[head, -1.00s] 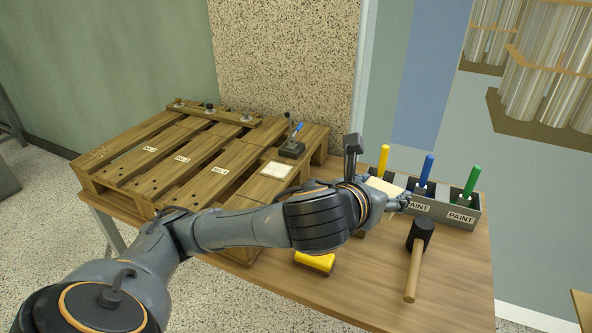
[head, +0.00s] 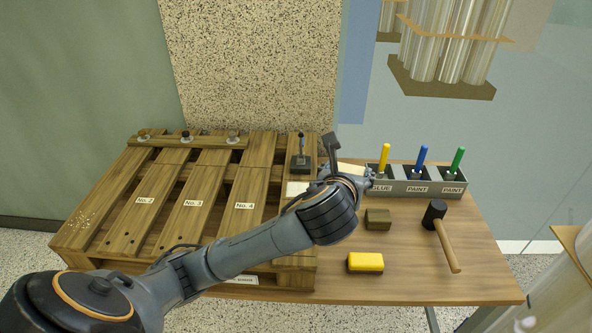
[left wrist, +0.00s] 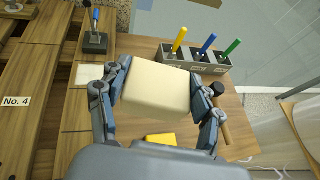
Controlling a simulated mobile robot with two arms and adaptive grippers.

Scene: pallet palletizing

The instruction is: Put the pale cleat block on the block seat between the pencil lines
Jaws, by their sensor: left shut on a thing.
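The pale cleat block (head: 352,169) is held in my left gripper (head: 350,176), above the table by the pallet's right edge. In the left wrist view the pale block (left wrist: 156,88) fills the space between the two fingers (left wrist: 160,95), which close on its sides. A pale rectangular patch (head: 297,188), apparently the block seat, lies on the pallet's right board, left of the gripper and partly hidden by it. The patch also shows in the left wrist view (left wrist: 88,76). The pencil lines are too small to make out. My right gripper is not in view.
The slatted pallet (head: 200,195) fills the table's left side. A dark stand with an upright handle (head: 300,163) stands behind the patch. A glue and paint rack (head: 403,187), brown block (head: 378,219), yellow block (head: 365,262) and mallet (head: 440,230) lie right of the pallet.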

